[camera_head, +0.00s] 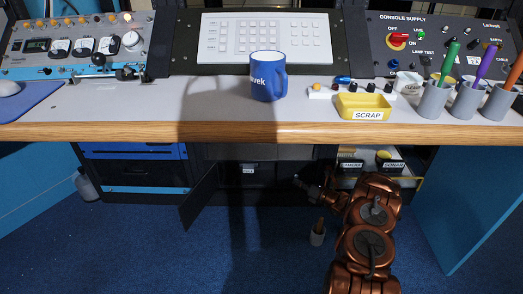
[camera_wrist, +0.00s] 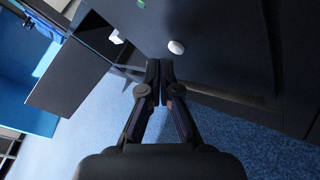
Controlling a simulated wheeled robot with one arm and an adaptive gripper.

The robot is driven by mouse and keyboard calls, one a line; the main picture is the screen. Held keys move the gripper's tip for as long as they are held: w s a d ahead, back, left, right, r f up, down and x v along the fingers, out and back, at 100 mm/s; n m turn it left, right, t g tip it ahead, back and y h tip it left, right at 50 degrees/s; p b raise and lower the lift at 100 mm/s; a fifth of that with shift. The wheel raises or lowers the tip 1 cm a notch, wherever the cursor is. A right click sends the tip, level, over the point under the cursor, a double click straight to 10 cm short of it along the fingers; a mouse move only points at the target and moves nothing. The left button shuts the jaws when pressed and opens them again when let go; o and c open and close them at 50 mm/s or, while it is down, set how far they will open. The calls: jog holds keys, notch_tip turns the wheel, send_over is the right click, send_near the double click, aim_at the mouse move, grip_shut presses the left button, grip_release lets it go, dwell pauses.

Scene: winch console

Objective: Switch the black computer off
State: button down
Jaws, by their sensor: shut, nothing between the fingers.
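Under the desk, a dark compartment (camera_head: 270,178) stands with its black door (camera_head: 199,197) swung open. In the wrist view, a black front (camera_wrist: 215,45), which looks like the computer, fills the upper right. It carries a white oval button (camera_wrist: 176,47) and a small green spot (camera_wrist: 141,4) at the top edge. My gripper (camera_head: 298,180) reaches into the compartment's front from the right. In the wrist view, its shut, empty fingertips (camera_wrist: 159,66) lie just below the white button in the picture; whether they touch the front I cannot tell.
The open door (camera_wrist: 66,85) also shows left in the wrist view. A drawer with small labelled bins (camera_head: 388,162) stands open by my arm. A small grey pot (camera_head: 317,233) stands on the blue carpet. The desk edge (camera_head: 240,131) runs above; a blue mug (camera_head: 267,78) stands on it.

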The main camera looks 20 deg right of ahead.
jog(key=shift+s, duration=0.1)
jog(key=s, duration=0.1)
jog(key=s+a+p, duration=0.1)
jog(key=s, duration=0.1)
jog(key=s+a+p, duration=0.1)
jog(key=s, duration=0.1)
jog(key=shift+s+a, duration=0.2)
jog(key=shift+s, duration=0.1)
dwell(0.6)
